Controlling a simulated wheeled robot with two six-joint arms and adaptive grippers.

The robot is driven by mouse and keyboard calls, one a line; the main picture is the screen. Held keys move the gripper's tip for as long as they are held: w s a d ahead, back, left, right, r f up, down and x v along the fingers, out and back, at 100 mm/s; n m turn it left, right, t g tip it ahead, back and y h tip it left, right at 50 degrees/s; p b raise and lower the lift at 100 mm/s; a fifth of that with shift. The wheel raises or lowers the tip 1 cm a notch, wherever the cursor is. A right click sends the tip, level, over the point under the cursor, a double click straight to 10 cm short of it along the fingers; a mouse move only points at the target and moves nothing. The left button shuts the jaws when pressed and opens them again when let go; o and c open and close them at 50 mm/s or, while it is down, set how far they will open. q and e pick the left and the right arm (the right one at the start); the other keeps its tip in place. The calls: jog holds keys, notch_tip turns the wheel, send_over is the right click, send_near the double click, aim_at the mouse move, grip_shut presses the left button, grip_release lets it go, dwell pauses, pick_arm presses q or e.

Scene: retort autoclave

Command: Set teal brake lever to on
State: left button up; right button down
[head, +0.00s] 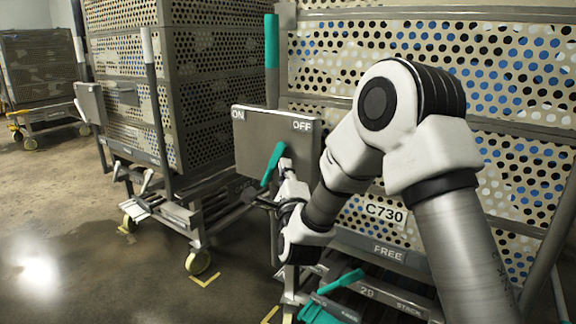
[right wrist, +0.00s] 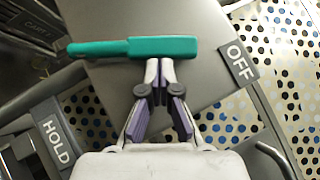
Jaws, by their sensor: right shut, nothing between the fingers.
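The teal brake lever (head: 272,164) sits on a grey plate (head: 250,128) marked ON at its left and OFF at its right. The lever is tilted, its upper end toward the OFF side and its lower end down to the left. In the right wrist view the lever (right wrist: 135,47) lies across the plate, its thick end nearer the OFF label (right wrist: 239,61). My right gripper (head: 285,166) is shut and empty, its fingertips (right wrist: 160,66) right beside the thick part of the lever. I cannot tell whether they touch it. My left gripper is out of view.
A perforated cart (head: 330,60) labelled C730 and FREE stands behind the plate. Another teal handle (head: 345,280) is low down near a STACK label. A HOLD label (right wrist: 57,141) shows in the right wrist view. More carts stand at left, with open floor before them.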

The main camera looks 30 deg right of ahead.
jog(key=w+r+n+g+y+p, duration=0.1)
jog(key=p, duration=0.3)
jog(key=w+a+r+n+g+y+p, duration=0.1)
jog(key=r+n+p, duration=0.1)
jog(key=p, duration=0.2)
jog(key=w+r+n+g+p, duration=0.1)
jog(key=n+p, duration=0.1)
jog(key=p, duration=0.2)
jog(key=shift+w+a+r+y, duration=0.15)
jog(key=shift+w+a+y, duration=0.15)
jog(key=shift+w+y, duration=0.1)
jog(key=shift+w+a+f+n+g+p, duration=0.15)
jog(key=shift+w+a+n+g+p, duration=0.45)
jog(key=shift+p, duration=1.4)
jog(key=shift+w+a+f+n+g+p, duration=0.2)
jog(key=shift+w+n+g+p, duration=0.4)
jog(key=shift+w+g+p, duration=0.95)
jog(key=shift+w+a+f+n+g+p, duration=0.15)
jog(key=shift+w+a+n+p, duration=0.35)
jog(key=shift+p, duration=1.9)
jog(key=shift+d, duration=0.15)
